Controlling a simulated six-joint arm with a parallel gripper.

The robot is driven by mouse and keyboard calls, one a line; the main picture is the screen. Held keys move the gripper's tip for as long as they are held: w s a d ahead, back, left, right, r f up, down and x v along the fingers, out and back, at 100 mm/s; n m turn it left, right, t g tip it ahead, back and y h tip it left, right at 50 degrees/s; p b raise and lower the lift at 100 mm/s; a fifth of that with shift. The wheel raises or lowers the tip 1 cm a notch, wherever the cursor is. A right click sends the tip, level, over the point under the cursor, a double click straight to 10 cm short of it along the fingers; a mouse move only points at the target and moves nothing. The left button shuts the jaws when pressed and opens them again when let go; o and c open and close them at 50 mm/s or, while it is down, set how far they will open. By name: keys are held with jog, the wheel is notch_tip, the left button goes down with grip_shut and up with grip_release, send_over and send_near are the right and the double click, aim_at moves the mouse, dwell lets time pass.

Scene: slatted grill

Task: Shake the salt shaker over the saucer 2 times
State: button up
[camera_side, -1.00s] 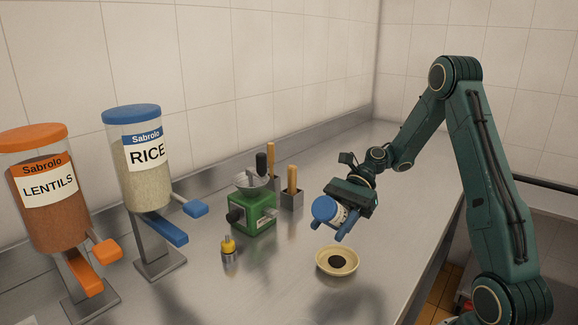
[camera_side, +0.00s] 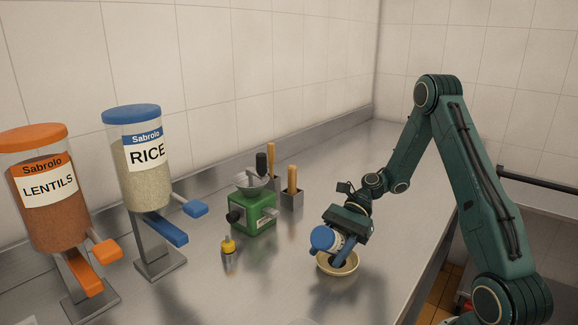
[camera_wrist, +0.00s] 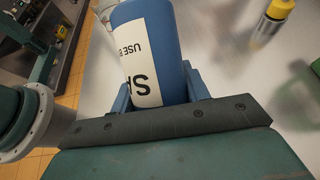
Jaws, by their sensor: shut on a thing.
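The cream saucer (camera_side: 338,270) stands on the steel counter just below the shaker. The gripper's lower fingers overlap the saucer in the side view, and I cannot tell whether they touch it. The gripper hides most of the saucer's inside.
A small yellow-topped shaker (camera_side: 228,247) stands to the left. Behind it are a green grinder (camera_side: 252,211) and two holders with wooden handles (camera_side: 292,198). The rice dispenser (camera_side: 142,160) and lentils dispenser (camera_side: 47,195) stand further left. The counter between is clear.

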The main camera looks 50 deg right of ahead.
jog(key=shift+r, duration=0.2)
jog(key=shift+r, duration=3.4)
jog(key=shift+f, duration=3.55)
jog(key=shift+r, duration=3.55)
jog(key=shift+f+h, duration=0.15)
jog(key=shift+h, duration=0.25)
